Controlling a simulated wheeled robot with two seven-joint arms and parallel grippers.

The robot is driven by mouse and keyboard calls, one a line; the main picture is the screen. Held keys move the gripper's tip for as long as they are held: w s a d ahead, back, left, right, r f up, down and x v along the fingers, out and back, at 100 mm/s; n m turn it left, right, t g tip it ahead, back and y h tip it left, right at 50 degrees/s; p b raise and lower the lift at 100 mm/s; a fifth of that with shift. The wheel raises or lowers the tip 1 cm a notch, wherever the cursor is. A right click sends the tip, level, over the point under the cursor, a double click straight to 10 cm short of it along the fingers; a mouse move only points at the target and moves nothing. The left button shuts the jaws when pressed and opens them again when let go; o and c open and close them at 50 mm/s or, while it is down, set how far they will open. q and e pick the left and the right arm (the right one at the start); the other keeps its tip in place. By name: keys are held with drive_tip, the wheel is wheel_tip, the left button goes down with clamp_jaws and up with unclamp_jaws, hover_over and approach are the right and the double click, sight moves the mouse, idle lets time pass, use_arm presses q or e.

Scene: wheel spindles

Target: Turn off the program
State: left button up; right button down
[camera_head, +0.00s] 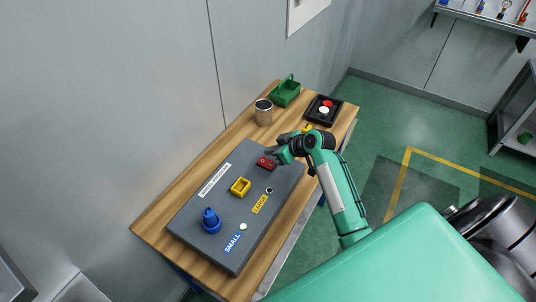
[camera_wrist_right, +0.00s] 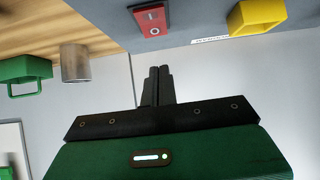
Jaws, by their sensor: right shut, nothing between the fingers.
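A dark grey panel box (camera_head: 205,195) lies on the wooden table (camera_head: 155,222). It carries a small red switch plate (camera_head: 267,162) near its far end, also seen at the top of the right wrist view (camera_wrist_right: 150,18). My right gripper (camera_head: 279,156) is right beside the red plate in the head view. In the right wrist view its black fingers (camera_wrist_right: 160,70) are together and empty, with their tips just short of the red plate; I cannot tell whether they touch it. My left gripper is not in view.
The panel also holds a yellow open box (camera_head: 241,187), a blue spindle (camera_head: 211,221) and a pale green button (camera_head: 243,227). Behind it stand a metal cup (camera_head: 263,113), a green basket (camera_head: 286,93) and a black box with red and white buttons (camera_head: 323,110). A wall borders the table's left.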

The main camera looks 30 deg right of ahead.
sight(260, 159)
drive_tip(key=f, duration=0.1)
drive_tip(key=f+p, duration=0.1)
drive_tip(key=w+f, duration=0.1)
drive_tip(key=shift+a+f, duration=0.1)
drive_tip(key=shift+a, duration=0.3)
drive_tip(key=shift+w+f+p, duration=0.15)
drive_tip(key=shift+f+p, duration=0.35)
drive_tip(key=shift+f, duration=0.35)
